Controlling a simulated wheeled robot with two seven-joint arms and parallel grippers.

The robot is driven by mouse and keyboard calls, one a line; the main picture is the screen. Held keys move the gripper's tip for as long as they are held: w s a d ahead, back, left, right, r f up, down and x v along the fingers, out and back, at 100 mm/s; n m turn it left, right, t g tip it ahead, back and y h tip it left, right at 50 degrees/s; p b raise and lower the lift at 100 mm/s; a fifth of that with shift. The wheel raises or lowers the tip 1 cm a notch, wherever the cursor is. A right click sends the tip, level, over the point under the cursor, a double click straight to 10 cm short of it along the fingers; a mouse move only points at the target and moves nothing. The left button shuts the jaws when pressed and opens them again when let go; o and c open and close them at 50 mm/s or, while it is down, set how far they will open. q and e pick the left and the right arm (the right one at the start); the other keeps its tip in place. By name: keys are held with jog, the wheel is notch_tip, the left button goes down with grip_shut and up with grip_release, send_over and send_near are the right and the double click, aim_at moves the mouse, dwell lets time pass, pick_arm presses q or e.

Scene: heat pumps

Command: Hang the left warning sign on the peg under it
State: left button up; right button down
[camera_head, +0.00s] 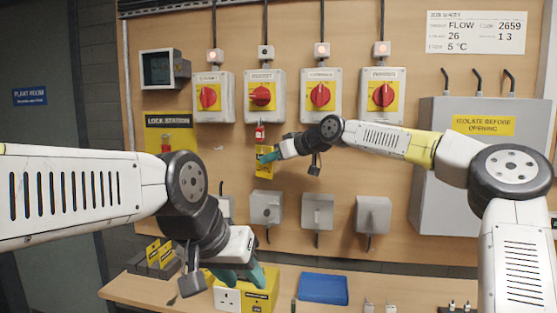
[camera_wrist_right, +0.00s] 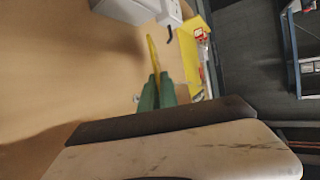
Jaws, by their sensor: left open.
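A yellow warning sign (camera_head: 264,165) is upright against the board, below the second rotary switch from the left. My right gripper (camera_head: 267,156) is at this sign. In the right wrist view its green fingers (camera_wrist_right: 157,88) are together on the sign (camera_wrist_right: 155,52), which is seen nearly edge-on. I cannot make out a peg; the sign and gripper cover that spot. My left gripper (camera_head: 240,277) is open and low, at the yellow-and-white socket box on the bench, away from the sign.
A red padlock (camera_head: 260,132) hangs just above the sign. Grey boxes (camera_head: 266,207) with levers sit below it. A yellow lock station board (camera_head: 170,135) is at the left and a large grey cabinet (camera_head: 440,180) at the right. A blue tray (camera_head: 323,288) lies on the bench.

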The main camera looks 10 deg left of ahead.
jog(key=shift+w+f, duration=0.1)
jog(key=shift+w, duration=1.5)
dwell(0.6)
jog(key=shift+f, duration=0.25)
dwell(0.6)
jog(key=c, duration=1.6)
grip_release()
jog(key=shift+o, duration=0.2)
